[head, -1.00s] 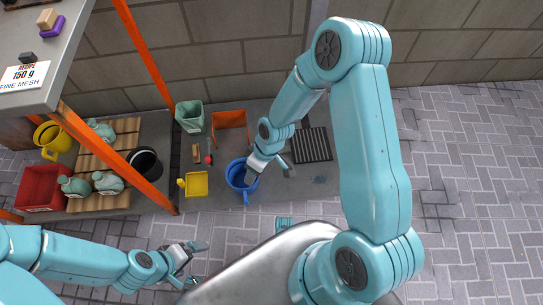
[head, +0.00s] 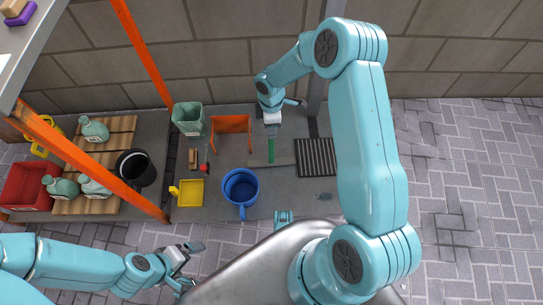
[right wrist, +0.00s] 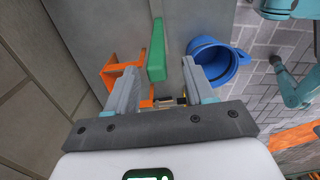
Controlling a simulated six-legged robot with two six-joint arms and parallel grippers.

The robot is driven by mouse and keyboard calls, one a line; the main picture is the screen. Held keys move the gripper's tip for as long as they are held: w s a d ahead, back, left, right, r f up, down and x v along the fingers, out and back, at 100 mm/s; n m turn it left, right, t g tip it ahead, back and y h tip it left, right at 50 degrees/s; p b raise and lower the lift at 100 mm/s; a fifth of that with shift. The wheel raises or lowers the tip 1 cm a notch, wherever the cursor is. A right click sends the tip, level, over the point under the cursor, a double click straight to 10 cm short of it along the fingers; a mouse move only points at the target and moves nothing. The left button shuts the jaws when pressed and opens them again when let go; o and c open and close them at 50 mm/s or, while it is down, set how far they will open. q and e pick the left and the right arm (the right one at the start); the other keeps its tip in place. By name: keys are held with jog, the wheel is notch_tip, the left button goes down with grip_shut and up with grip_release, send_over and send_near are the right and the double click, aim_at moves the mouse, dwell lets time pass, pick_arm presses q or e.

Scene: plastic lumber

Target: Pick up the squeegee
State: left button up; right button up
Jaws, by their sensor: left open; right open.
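The squeegee (head: 271,150) lies on the grey shelf surface, its green handle pointing toward the wall and a thin grey bar across its near end. In the right wrist view the green handle (right wrist: 156,50) shows just beyond and between the fingers. My right gripper (right wrist: 160,88) is open, with nothing visibly held. In the head view the right gripper (head: 272,124) is at the wall-side end of the handle; I cannot tell whether it touches. My left gripper (head: 186,262) is open and empty over the paving at lower left, away from the squeegee.
A blue bucket (head: 240,186) stands in front of the squeegee. An orange item (head: 231,124) is left of it, a black slatted grate (head: 316,157) right. A yellow dustpan (head: 191,193) and a pale green bin (head: 189,118) are farther left. The brick wall is behind.

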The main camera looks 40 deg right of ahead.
notch_tip(320, 180, down, 5)
jog(key=shift+w+d+f+b, duration=0.1)
jog(key=shift+b, duration=1.1)
grip_shut()
notch_tip(320, 180, up, 20)
jog(key=p, duration=0.6)
jog(key=shift+p, duration=0.35)
